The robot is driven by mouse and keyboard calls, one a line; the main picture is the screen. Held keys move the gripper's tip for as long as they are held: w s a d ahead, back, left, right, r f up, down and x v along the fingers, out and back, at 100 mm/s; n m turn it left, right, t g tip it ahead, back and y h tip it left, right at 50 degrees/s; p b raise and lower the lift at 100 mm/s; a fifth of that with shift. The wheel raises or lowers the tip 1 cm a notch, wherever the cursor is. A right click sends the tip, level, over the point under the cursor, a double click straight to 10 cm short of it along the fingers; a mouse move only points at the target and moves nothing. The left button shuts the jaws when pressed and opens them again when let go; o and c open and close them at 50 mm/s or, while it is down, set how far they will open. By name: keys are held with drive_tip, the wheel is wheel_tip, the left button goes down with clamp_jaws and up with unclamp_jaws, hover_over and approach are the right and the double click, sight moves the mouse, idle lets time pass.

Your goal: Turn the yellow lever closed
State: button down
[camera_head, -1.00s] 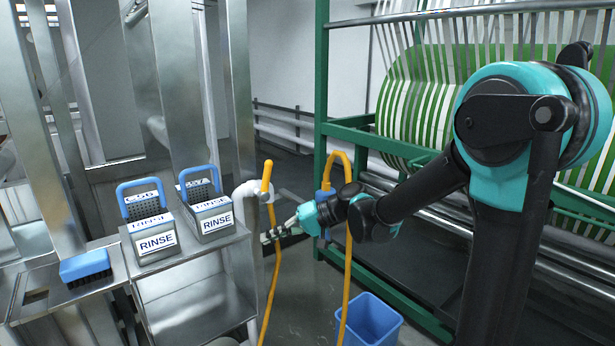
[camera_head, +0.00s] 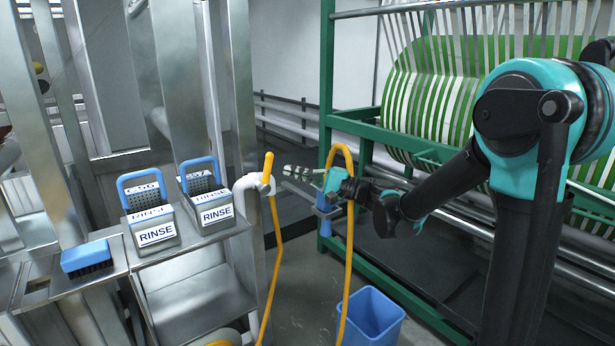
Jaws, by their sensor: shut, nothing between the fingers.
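The yellow lever (camera_head: 268,168) stands upright on a white pipe valve (camera_head: 250,184) at the right end of the metal shelf. My gripper (camera_head: 286,170) is at the end of the teal and black arm, just right of the lever and pointing left at it. Its fingers look closed with nothing in them. The tip is close to the lever; I cannot tell whether it touches.
Two metal RINSE boxes with blue handles (camera_head: 154,227) (camera_head: 213,208) and a blue brush (camera_head: 87,258) sit on the shelf left of the valve. A blue bucket (camera_head: 371,318) stands on the floor. A green machine frame (camera_head: 327,110) is behind.

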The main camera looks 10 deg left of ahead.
sight(267, 170)
drive_tip(key=shift+w+a+r, duration=0.1)
drive_tip(key=shift+a, duration=0.65)
drive_tip(key=shift+w+a+r, duration=0.1)
drive_tip(key=shift+a, duration=0.6)
drive_tip(key=n+h, duration=0.1)
drive_tip(key=s+a+r+n, duration=0.1)
drive_tip(key=n, duration=0.1)
drive_tip(key=shift+s+r+g+h, duration=0.1)
drive_tip(key=shift+s+g+h, duration=0.1)
drive_tip(key=shift+g+h, duration=0.15)
